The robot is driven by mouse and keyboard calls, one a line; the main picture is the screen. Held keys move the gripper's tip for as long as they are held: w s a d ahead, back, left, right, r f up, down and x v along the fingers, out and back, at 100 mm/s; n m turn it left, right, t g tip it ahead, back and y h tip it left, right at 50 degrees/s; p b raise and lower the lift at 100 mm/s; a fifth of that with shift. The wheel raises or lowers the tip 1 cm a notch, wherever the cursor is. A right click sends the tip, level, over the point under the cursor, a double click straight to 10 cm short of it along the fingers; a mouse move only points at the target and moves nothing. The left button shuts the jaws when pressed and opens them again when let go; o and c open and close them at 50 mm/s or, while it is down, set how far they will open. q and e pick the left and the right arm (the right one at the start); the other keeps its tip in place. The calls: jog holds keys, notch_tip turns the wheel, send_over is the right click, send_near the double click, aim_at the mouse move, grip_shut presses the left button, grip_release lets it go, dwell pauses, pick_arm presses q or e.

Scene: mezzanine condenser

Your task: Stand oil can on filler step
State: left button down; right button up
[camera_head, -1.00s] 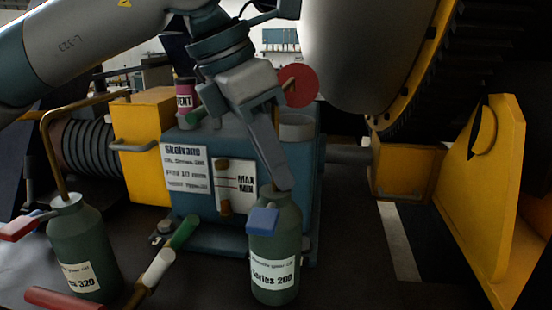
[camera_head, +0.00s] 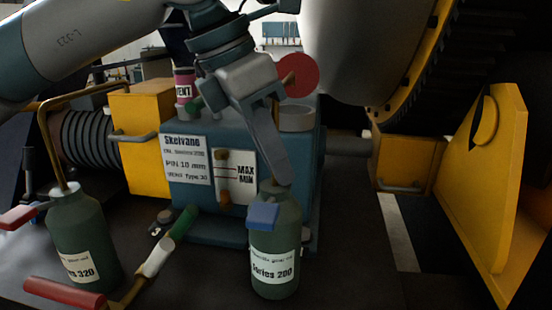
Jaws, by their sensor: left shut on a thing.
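A dark green oil can labelled Series 200 (camera_head: 274,235) stands out upright in front of the blue gear unit (camera_head: 205,205). It has a blue lever (camera_head: 263,214) on its left side. My left gripper (camera_head: 277,180) comes down from above and is shut on the can's top. I cannot tell whether the can's base touches anything. A second green can, labelled 320 (camera_head: 84,240), with a brass spout and red lever, stands at the left. A grey filler cup (camera_head: 296,120) sits on the unit's top. The step itself is not clearly identifiable. My right gripper is not in view.
A yellow housing (camera_head: 145,145) is at left, and a large yellow bracket (camera_head: 488,190) at right. Dark floor (camera_head: 355,265) is open right of the held can.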

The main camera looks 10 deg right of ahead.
pick_arm(q)
jog(key=shift+f+b, duration=0.35)
jog(key=c, duration=1.9)
grip_release()
jog(key=shift+o, duration=0.4)
jog(key=shift+s, duration=0.1)
jog(key=shift+v, duration=0.8)
jog(key=b+v, duration=0.3)
jog(key=v, duration=1.3)
jog(key=shift+d, duration=0.15)
